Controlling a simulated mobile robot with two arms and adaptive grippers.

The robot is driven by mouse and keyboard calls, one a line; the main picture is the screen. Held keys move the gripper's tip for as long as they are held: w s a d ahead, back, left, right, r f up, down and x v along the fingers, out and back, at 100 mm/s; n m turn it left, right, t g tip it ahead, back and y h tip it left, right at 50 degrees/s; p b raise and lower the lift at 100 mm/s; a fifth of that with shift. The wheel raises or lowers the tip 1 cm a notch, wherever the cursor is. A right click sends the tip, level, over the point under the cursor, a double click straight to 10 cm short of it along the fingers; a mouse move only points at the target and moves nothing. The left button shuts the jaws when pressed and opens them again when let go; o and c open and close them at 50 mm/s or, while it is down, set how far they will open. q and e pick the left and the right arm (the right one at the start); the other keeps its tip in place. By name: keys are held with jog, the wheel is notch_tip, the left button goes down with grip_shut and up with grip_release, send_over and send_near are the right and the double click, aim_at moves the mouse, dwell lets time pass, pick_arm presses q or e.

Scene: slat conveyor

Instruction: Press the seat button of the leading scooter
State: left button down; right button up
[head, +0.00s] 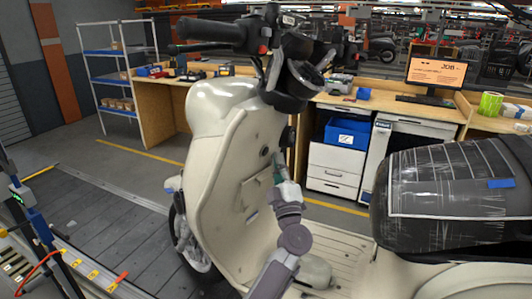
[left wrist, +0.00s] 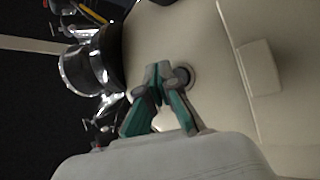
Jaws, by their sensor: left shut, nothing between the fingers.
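The cream scooter (head: 215,150) stands upright on the slat conveyor. Its seat (head: 450,190) is black and wrapped in clear film with a blue tape piece. A small round dark button (head: 264,152) sits on the inner face of the front panel; it also shows in the left wrist view (left wrist: 183,76), set in a round rim. My left gripper (head: 277,160) is shut and empty, its tips close to the panel just beside the button. The left wrist view shows its fingertips (left wrist: 158,70) next to the button; I cannot tell whether they touch anything. My right gripper is in neither view.
The handlebar (head: 225,30) and round headset parts hang above my left gripper. A glovebox-like flap (head: 256,187) lies below the button. Workbenches with drawers (head: 336,170), a blue bin (head: 347,132) and a monitor (head: 436,72) stand behind. A shelf rack (head: 112,75) stands back left.

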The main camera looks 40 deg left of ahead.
pick_arm(q)
jog(key=d, duration=0.4)
jog(key=shift+w+d+f, duration=0.15)
jog(key=shift+d+f, duration=0.1)
jog(key=shift+f, duration=0.15)
